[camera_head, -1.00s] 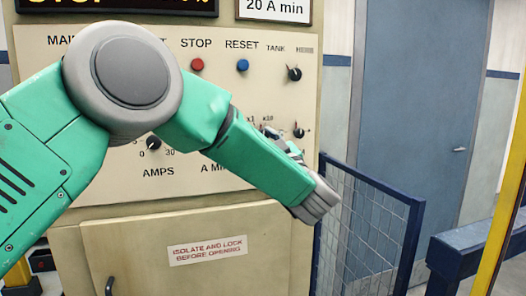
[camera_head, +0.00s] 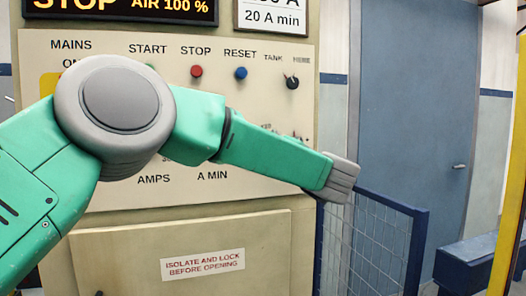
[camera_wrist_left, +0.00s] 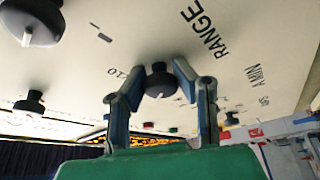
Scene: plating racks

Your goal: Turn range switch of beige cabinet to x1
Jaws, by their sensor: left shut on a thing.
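The beige cabinet (camera_head: 120,250) fills the left and middle of the head view. Its range switch (camera_wrist_left: 159,80) is a black knob with a white pointer line, seen in the left wrist view below the word RANGE. The pointer faces the bottom of that picture, and a 10 marking lies left of the knob. My left gripper (camera_wrist_left: 160,70) has one blue-grey finger on each side of the knob and is shut on it. In the head view my green arm hides most of the switch and the gripper. My right gripper is not in view.
Red STOP (camera_head: 196,71) and blue RESET (camera_head: 241,73) buttons and the tank heater knob (camera_head: 292,82) sit above my arm. Other black knobs (camera_wrist_left: 34,102) are near the gripper. A blue mesh fence (camera_head: 372,240) and a closed blue door (camera_head: 415,120) stand at right.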

